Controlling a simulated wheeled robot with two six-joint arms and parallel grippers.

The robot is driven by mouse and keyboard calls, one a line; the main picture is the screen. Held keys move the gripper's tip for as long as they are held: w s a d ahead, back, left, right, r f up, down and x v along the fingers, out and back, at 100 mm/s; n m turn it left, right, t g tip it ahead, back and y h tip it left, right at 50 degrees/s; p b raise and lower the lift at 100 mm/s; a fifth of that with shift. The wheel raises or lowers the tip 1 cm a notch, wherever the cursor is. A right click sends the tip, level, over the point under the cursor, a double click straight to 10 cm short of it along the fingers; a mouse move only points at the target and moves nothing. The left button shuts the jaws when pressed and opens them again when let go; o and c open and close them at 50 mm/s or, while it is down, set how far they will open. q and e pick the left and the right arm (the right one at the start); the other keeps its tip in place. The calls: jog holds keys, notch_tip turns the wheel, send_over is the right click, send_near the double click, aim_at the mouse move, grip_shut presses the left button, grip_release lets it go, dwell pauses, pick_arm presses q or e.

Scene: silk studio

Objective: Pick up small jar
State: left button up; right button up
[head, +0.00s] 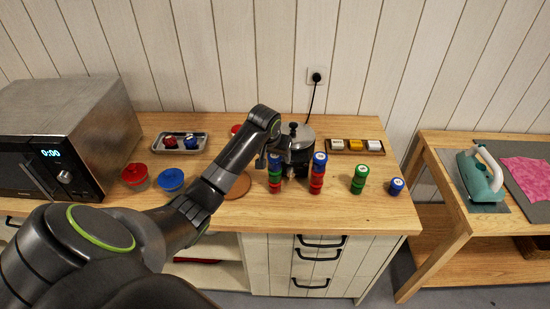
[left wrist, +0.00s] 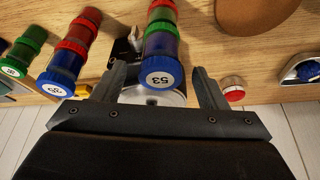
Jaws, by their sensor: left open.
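Small jars with coloured lids stand on the wooden counter. A stack with a numbered blue lid on top and green and red below (head: 275,173) is beside my left gripper (head: 277,150). In the left wrist view that blue lid (left wrist: 162,73) shows between the two open fingers of the left gripper (left wrist: 160,80); I cannot tell whether they touch it. To its right stand a blue-topped red stack (head: 317,178), a green stack (head: 359,180) and a single low blue-lidded jar (head: 396,187). My right gripper is not in view.
A dark pot with a metal lid (head: 302,137) stands close behind the stacks. A tray of white and yellow pieces (head: 355,152), red (head: 134,174) and blue bowls (head: 171,179), a round brown mat (head: 238,193) and a microwave (head: 75,115) share the counter. An iron (head: 480,176) stands on the right-hand table.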

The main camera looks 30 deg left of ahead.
pick_arm(q)
jog(key=shift+x, duration=1.3)
jog(key=shift+r, duration=0.1)
jog(key=c, duration=1.1)
jog(key=shift+r, duration=0.1)
